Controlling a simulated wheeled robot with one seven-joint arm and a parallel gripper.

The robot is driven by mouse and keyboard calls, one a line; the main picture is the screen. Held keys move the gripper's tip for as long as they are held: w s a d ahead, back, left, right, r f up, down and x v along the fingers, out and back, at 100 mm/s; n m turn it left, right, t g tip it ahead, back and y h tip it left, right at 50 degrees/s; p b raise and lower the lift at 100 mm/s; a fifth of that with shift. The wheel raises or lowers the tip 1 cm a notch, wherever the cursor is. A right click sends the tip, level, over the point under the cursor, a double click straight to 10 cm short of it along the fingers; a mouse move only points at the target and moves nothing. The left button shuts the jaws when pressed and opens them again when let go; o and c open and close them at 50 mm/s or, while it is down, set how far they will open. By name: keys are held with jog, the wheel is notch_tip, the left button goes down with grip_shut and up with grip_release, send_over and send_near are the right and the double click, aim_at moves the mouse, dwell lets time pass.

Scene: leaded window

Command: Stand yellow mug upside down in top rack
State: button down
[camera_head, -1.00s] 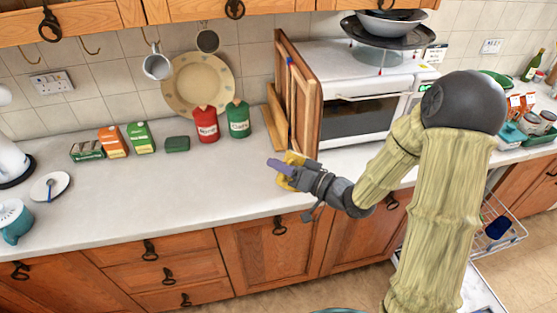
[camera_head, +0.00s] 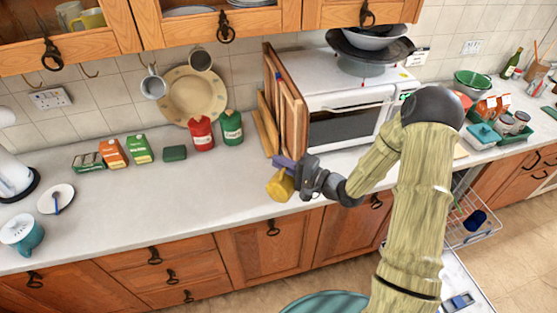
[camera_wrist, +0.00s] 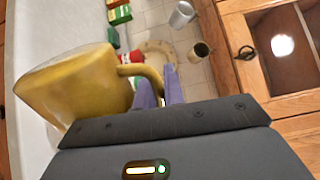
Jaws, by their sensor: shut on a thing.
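The yellow mug (camera_head: 280,187) is held over the front edge of the counter, left of the microwave. My gripper (camera_head: 284,164) is shut on it. In the wrist view the mug (camera_wrist: 80,88) fills the left side, and its handle runs between my purple fingers (camera_wrist: 160,88). The mug is tilted; its exact lean is hard to tell. A pulled-out wire rack (camera_head: 470,215) of the dishwasher is at the lower right, partly behind my arm, with a dark blue mug (camera_head: 476,220) in it.
The microwave (camera_head: 350,110) and leaning wooden boards (camera_head: 285,105) stand behind my gripper. Red and green canisters (camera_head: 202,133) are at the back. The counter's middle (camera_head: 130,200) is clear. Wall cupboards (camera_head: 225,20) hang above. A teal round thing (camera_head: 330,303) is at the bottom edge.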

jog(key=w+m+p, duration=0.1)
jog(key=m, duration=0.1)
jog(key=d+f+m+p, duration=0.1)
jog(key=m+p, duration=0.1)
jog(key=shift+w, duration=0.4)
notch_tip(320, 180, down, 6)
jog(key=w+d+m+p, duration=0.1)
jog(key=w+m, duration=0.1)
jog(key=m, duration=1.1)
jog(key=shift+w+d+f, duration=0.25)
jog(key=shift+w+d, duration=0.1)
jog(key=shift+w, duration=0.1)
